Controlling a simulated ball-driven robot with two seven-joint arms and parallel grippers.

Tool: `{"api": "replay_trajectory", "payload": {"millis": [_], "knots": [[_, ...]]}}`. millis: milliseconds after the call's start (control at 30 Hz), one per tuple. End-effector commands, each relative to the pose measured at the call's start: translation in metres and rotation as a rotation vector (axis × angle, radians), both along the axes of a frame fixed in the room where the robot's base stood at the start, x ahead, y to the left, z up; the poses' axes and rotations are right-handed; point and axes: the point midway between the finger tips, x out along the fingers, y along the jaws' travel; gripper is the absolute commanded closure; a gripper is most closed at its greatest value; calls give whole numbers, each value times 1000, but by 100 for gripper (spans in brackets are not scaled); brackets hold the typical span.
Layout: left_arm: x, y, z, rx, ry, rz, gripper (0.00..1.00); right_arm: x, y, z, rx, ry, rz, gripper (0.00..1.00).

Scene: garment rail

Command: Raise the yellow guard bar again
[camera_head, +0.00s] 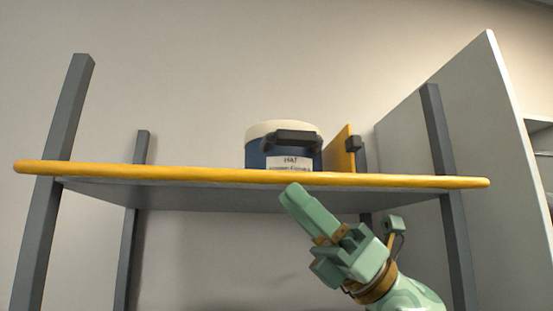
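The yellow guard bar (200,174) is a long rounded bar. It runs nearly level across the front of the grey shelf board (240,199), at about board height, and passes in front of the posts. My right gripper (292,192) is pale green and comes up from the lower right. Its tip shows just below the middle of the bar. Whether it touches the bar is not clear. The fingers overlap in this view, so their opening is hidden. I see nothing held in it. My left gripper is not in view.
A blue drum-like container (258,149) with a cream lid, dark handle and white label stands on the shelf behind the bar. A yellow upright panel (340,150) is beside it. Grey posts (45,220) flank the shelf; a pale partition (480,130) stands at right.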

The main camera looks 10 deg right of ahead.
Motion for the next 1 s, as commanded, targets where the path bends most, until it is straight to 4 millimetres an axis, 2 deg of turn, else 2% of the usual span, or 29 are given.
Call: {"api": "replay_trajectory", "payload": {"millis": [33,200,600,633,733,767,1000], "knots": [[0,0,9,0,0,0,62,-1,8,13,0,-2,2,62],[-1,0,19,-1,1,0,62,0,25,27,0,-1,1,62],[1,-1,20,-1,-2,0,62,0,32,31,0,-1,-1,62],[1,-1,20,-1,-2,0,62,0,32,31,0,-1,-1,68],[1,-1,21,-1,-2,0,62,0,32,31,0,-1,-1,96],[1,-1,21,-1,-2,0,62,0,32,31,0,-1,-1,100],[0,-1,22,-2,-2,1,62,0,29,32,0,6,-2,100]]}}
